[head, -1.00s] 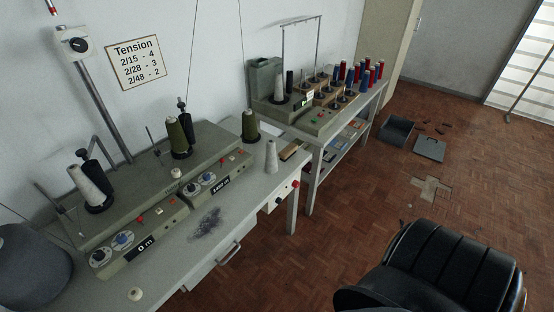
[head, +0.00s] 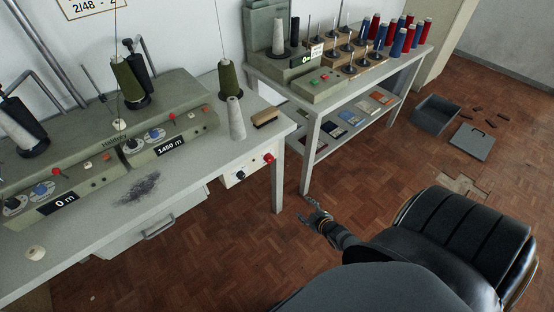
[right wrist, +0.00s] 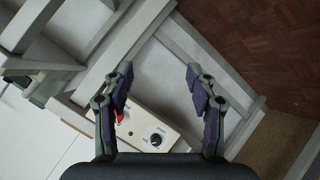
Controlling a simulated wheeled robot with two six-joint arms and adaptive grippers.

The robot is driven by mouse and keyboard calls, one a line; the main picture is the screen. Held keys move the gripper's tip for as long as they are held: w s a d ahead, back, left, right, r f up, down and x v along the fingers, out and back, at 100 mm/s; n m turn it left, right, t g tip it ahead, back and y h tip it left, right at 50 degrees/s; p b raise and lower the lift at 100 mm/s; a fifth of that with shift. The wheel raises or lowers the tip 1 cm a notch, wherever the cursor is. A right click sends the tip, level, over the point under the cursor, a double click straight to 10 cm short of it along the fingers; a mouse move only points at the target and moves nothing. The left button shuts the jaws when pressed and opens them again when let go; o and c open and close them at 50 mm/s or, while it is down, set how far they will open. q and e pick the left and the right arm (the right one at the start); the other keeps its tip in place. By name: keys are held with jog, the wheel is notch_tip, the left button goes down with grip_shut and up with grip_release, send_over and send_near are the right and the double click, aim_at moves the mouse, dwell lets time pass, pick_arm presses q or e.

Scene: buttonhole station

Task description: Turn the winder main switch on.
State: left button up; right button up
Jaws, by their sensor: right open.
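A pale switch box (head: 248,170) hangs under the right end of the winder table. It bears a red knob (head: 268,158) and a dark round knob (head: 240,175); I cannot read which is the main switch. In the right wrist view the box carries the dark rotary knob (right wrist: 156,140), with a white pointer mark and small lettering, and the red knob (right wrist: 119,116), partly behind a finger. My right gripper (head: 314,207) is open and empty, to the right of the box and lower in the picture, apart from it. My left gripper is out of view.
The winder table (head: 180,215) holds winder units, a grey cone (head: 236,118) and a brush (head: 265,117). A second table (head: 310,150) with spools stands behind, its leg near my gripper. A black chair (head: 465,235) stands at right. The floor between is open.

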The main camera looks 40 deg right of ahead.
jog(key=w+a+r+n+t+y+b, duration=0.1)
jog(key=w+r+n+t+b, duration=0.35)
jog(key=w+r, duration=0.3)
jog(key=n+t+y+b, duration=0.1)
jog(key=t, duration=0.1)
send_near(271, 160)
jog(key=w+b, duration=0.2)
jog(key=w, duration=0.3)
jog(key=shift+w+f+b, duration=0.1)
jog(key=shift+w+b, duration=0.15)
jog(key=shift+b, duration=0.15)
jog(key=w, duration=0.2)
jog(key=shift+w+a+b, duration=0.15)
jog(key=shift+w+b, duration=0.2)
jog(key=shift+w, duration=0.55)
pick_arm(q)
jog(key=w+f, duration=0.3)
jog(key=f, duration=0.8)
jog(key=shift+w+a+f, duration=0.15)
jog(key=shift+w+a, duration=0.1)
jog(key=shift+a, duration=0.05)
pick_arm(e)
jog(key=c, duration=1.2)
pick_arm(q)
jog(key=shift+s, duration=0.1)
pick_arm(e)
jog(key=shift+o, duration=0.2)
